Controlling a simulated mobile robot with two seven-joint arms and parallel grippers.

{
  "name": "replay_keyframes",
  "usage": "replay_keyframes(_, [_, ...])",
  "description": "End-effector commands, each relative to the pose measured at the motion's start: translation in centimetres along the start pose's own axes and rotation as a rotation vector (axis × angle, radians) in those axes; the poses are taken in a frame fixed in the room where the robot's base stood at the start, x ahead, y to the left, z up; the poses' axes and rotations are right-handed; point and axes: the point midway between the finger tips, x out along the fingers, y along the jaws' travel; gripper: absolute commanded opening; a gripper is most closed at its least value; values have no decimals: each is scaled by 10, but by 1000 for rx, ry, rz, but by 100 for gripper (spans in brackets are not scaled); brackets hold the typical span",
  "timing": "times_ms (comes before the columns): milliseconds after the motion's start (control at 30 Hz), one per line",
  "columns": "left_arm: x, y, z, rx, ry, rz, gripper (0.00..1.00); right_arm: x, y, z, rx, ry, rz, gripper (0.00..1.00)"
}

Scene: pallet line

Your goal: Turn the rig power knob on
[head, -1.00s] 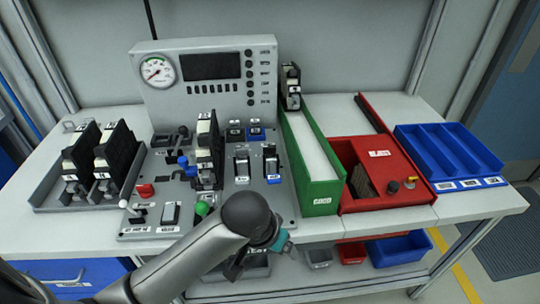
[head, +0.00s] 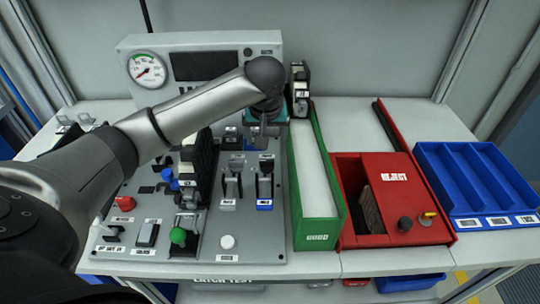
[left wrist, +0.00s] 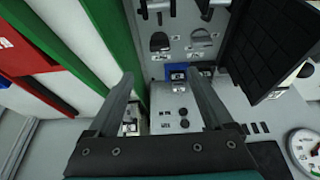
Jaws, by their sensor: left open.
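My left gripper (head: 262,130) is over the back right of the grey control panel (head: 215,243), fingers down. The left wrist view shows its two fingers (left wrist: 160,80) apart with nothing held between them. A small blue-based, white-labelled fitting (left wrist: 178,75) shows between and beyond the fingers there; my gripper hides that spot in the head view. A dark labelled fitting (head: 232,138) stands just left of the gripper. I cannot read which control is the rig power knob or its setting. My right gripper is not in view.
The green GOOD chute (head: 318,239) is close right of the gripper, with a black-and-white module (head: 299,88) at its back end. The red REJECT bin (head: 393,177) and blue tray (head: 465,160) are farther right. The gauge console (head: 150,97) stands behind.

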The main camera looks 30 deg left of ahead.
Motion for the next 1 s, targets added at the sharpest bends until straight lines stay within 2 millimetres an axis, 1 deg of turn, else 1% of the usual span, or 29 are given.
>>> replay_keyframes(33, [12,0,2,0,-2,-3,85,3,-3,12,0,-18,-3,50])
replay_keyframes(100, [27,0,2,0,-2,-3,85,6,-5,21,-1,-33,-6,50])
replay_keyframes(167, [40,-1,2,1,-2,-3,85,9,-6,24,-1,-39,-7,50])
replay_keyframes(300, [69,0,2,2,-2,-2,85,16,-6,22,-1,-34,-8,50])
replay_keyframes(500, [105,0,2,2,-1,-1,85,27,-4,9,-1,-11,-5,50])
replay_keyframes(600, [118,0,1,3,1,-1,85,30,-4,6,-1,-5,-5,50])
replay_keyframes(700, [127,1,1,3,1,0,85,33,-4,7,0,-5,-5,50])
replay_keyframes(833, [133,1,1,4,1,1,85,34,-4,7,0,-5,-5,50])
replay_keyframes(1000, [135,1,1,5,1,1,85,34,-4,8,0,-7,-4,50])
